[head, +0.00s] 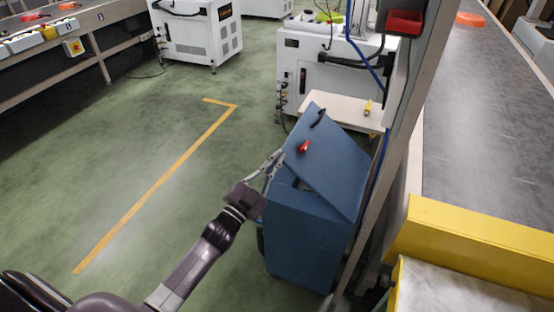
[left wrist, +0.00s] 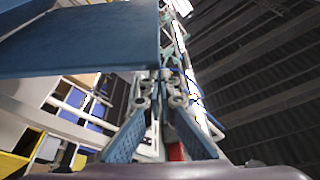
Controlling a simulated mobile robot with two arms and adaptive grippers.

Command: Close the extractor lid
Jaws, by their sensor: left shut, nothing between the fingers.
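The blue extractor (head: 300,240) stands at the middle right of the head view. Its flat blue lid (head: 330,160) is raised at a slant above the body, with a dark gap under its left edge. A red knob (head: 303,147) and a black handle (head: 318,118) show on the lid. My left gripper (head: 276,160) is shut and empty at the lid's left edge; I cannot tell whether it touches. In the left wrist view the gripper's fingertips (left wrist: 165,80) lie close to a blue panel (left wrist: 90,40) of the extractor. My right gripper is out of view.
A white machine (head: 325,75) stands behind.

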